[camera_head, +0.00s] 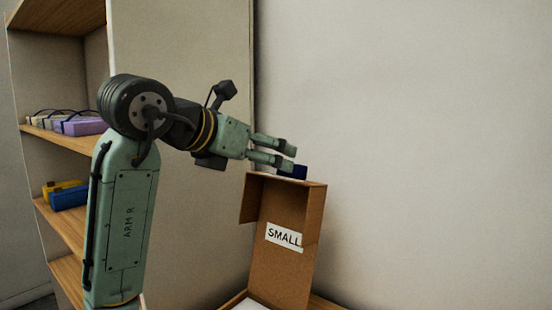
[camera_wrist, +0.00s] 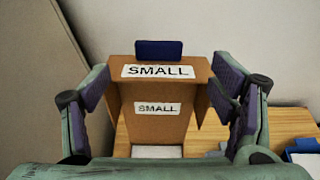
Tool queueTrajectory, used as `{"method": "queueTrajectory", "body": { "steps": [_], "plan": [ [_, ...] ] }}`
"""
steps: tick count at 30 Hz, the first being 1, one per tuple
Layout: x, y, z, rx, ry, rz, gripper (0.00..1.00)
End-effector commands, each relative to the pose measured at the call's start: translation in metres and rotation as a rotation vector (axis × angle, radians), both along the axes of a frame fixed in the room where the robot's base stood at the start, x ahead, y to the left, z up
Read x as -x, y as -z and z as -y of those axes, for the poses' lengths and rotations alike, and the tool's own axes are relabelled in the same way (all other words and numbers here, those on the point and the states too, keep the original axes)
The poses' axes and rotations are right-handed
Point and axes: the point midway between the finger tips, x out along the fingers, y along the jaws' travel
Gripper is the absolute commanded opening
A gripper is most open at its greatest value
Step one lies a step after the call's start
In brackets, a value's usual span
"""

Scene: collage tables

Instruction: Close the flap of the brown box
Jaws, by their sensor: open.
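The brown box (camera_wrist: 150,126) stands with its flap (camera_head: 283,213) raised upright. The flap carries white "SMALL" labels and a dark blue tab (camera_wrist: 158,50) at its top edge; the tab also shows in the head view (camera_head: 292,171). My gripper (camera_head: 289,155) is open at the top of the flap, close to the tab. In the wrist view my gripper (camera_wrist: 163,82) has one finger on each side of the flap, with nothing held. I cannot tell whether a finger touches it. The lower box is mostly cut off in the head view; something white (camera_wrist: 157,151) shows at its bottom.
The box rests on a wooden table (camera_wrist: 278,124). A blue and white item (camera_wrist: 305,155) lies to the right. A shelf unit (camera_head: 60,135) with purple, yellow and blue items stands at the left. A plain wall (camera_head: 420,130) is behind; the air right of my gripper is clear.

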Motion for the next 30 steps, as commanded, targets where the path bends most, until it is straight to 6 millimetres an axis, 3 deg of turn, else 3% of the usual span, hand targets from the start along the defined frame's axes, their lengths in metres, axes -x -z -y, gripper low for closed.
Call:
{"method": "queueTrajectory", "body": {
  "steps": [7,21,30],
  "plan": [
    [-0.011,0.002,0.008,-0.016,0.010,0.008,0.78],
    [-0.072,0.033,0.050,-0.013,0.007,0.008,0.78],
    [-0.082,0.039,0.056,-0.014,0.006,0.010,0.78]
  ]
}}
